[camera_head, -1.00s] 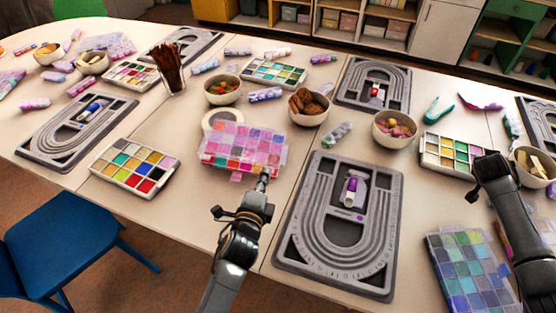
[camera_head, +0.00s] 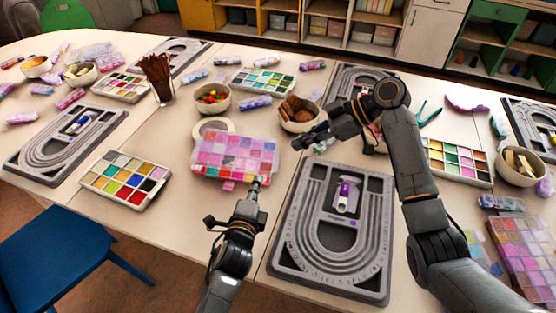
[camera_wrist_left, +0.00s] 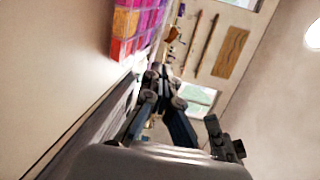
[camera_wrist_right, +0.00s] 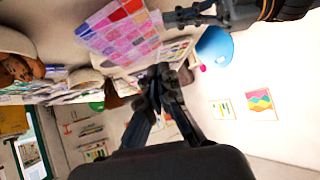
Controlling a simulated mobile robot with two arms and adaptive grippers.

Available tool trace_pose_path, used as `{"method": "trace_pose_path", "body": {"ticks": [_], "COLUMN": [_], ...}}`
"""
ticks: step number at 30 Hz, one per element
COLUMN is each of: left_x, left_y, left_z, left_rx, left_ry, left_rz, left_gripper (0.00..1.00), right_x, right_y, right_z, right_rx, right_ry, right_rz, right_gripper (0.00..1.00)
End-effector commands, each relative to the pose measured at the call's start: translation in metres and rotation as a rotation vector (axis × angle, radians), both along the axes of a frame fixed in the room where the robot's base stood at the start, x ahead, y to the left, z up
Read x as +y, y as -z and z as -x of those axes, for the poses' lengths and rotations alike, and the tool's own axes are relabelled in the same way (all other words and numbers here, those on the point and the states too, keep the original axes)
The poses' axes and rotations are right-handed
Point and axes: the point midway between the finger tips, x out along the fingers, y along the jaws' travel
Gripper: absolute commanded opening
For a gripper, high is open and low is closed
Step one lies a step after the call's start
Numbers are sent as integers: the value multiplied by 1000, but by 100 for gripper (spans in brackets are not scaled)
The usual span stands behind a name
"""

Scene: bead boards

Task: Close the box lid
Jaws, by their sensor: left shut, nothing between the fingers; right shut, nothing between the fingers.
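The box (camera_head: 235,157) is flat, with pink, red and purple compartments. It lies on the table in the head view, a small pink tab at its front edge. It also shows in the left wrist view (camera_wrist_left: 138,22) and the right wrist view (camera_wrist_right: 118,32). Its clear lid is hard to make out, and I cannot tell whether it is fully down. My left gripper (camera_head: 257,184) is shut and empty close to the box's front edge; contact is unclear. My right gripper (camera_head: 299,144) is shut and empty just right of the box, pointing toward it.
A grey bead board (camera_head: 283,245) lies right of the left gripper, partly under my right arm. A bowl of brown pieces (camera_head: 285,117) and a bowl of beads (camera_head: 200,105) stand behind the box.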

Motion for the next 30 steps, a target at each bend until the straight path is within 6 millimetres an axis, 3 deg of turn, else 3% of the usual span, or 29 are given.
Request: {"method": "trace_pose_path", "body": {"ticks": [16,21,30], "left_x": [0,0,0], "left_y": [0,0,0], "left_z": [0,0,0], "left_rx": [0,0,0], "left_ry": [0,0,0], "left_rz": [0,0,0], "left_gripper": [0,0,0], "right_x": [81,81,82], "right_y": [62,88,100], "right_z": [-1,0,0], "right_rx": [2,3,0], "right_ry": [-7,-4,-4], "right_rz": [-2,-1,0], "right_gripper": [0,0,0]}}
